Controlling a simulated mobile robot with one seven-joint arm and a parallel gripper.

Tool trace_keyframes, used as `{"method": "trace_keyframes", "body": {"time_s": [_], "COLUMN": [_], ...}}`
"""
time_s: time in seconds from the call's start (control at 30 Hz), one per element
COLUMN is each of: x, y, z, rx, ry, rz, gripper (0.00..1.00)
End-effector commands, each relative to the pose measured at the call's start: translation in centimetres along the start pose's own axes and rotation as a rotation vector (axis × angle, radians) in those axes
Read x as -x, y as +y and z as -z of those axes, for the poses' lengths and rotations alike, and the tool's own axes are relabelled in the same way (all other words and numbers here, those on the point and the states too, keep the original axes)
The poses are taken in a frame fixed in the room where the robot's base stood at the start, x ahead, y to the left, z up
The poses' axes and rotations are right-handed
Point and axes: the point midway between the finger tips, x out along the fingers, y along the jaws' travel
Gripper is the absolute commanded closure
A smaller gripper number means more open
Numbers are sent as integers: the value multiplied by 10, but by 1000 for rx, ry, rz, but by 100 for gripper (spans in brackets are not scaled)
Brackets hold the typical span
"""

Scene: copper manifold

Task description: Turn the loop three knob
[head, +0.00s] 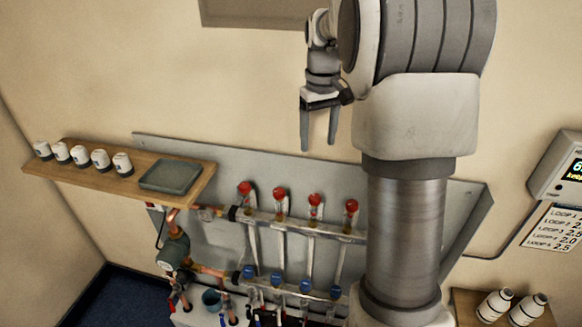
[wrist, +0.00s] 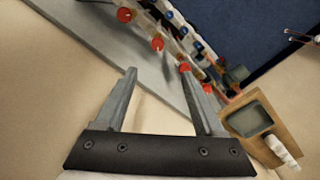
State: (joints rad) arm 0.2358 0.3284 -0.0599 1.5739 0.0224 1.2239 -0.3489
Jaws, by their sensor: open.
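The copper manifold hangs on a grey back panel (head: 190,150), with a row of red knobs along its upper bar and blue knobs along its lower bar. The red knobs run from the leftmost (head: 245,188) through the second (head: 280,193) and third (head: 315,200) to the rightmost (head: 351,206). A blue knob (head: 305,286) sits below. No loop numbers are readable on the knobs. My gripper (head: 318,145) is open and empty, pointing down, above the red row in the picture and apart from it. In the wrist view, red knobs (wrist: 157,44) lie beyond the open fingers (wrist: 159,72).
A wooden shelf (head: 208,183) at left holds several white-and-dark pots (head: 100,160) and a grey tray (head: 170,177). A display box (head: 556,166) and a loop list (head: 553,228) are at right. A copper pipe runs at the manifold's left.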

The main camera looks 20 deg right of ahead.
Motion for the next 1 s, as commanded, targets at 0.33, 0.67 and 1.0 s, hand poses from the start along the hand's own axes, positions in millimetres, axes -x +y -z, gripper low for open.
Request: {"method": "trace_keyframes", "body": {"time_s": [0.33,0.67,1.0], "x": [-30,-101,-164], "y": [7,6,6], "z": [5,3,3], "rx": [3,2,2], "ry": [-20,-21,-18], "rz": [5,5,5], "gripper": [29,29,29]}}
